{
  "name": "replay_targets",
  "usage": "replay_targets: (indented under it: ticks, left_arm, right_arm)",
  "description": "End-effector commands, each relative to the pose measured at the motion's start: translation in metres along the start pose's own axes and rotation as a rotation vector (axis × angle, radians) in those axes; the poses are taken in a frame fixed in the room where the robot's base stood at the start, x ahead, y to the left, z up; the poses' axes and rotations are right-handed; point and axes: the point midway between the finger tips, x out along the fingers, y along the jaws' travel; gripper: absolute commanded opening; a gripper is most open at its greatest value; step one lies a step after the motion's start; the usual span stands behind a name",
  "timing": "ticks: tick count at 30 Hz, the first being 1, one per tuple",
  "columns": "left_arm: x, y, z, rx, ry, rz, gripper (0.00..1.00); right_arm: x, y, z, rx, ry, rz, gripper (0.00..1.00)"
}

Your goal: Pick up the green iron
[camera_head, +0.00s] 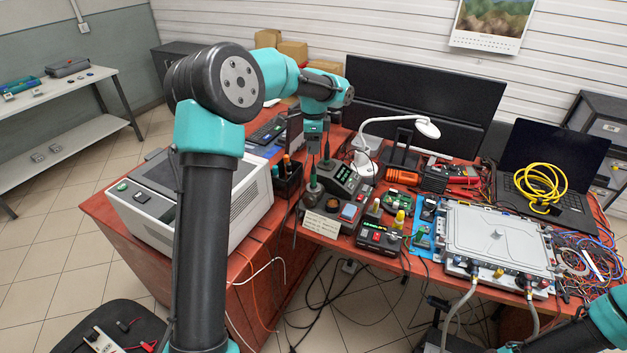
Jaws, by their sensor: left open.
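A green soldering iron (313,181) appears to stand upright in a dark holder beside a soldering station (342,182) on the red-brown table. A second dark, slim upright handle (327,151) stands just to its right. My left gripper (313,148) points down above this group, open, with nothing seen between its fingers. It looks to be over or just behind the green iron; the exact gap cannot be told. My right gripper is out of view; only part of my right arm shows at the lower right corner.
A yellow-handled iron (398,219) stands on another station. A grey metal case (497,240) with hoses lies to the right. A white lamp (398,123), a laptop (552,155) and a monitor (417,100) stand behind. A grey box unit (160,205) is left. The table is crowded.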

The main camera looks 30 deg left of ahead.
Motion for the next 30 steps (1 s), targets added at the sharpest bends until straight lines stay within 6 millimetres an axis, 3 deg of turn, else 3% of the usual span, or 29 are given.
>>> replay_targets:
  ticks: [6, 12, 25, 30]
  left_arm:
    - [0.039, 0.000, 0.001, 0.000, -0.002, 0.003, 0.51]
    - [0.063, 0.000, 0.000, -0.001, -0.001, 0.002, 0.51]
    - [0.068, -0.001, 0.000, 0.000, 0.000, 0.000, 0.51]
    - [0.085, -0.002, 0.001, 0.001, -0.002, 0.002, 0.51]
  right_arm:
    - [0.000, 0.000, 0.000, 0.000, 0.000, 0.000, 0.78]
    - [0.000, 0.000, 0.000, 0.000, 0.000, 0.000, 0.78]
    - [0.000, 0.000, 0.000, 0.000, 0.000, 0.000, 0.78]
    - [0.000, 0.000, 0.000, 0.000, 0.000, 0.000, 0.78]
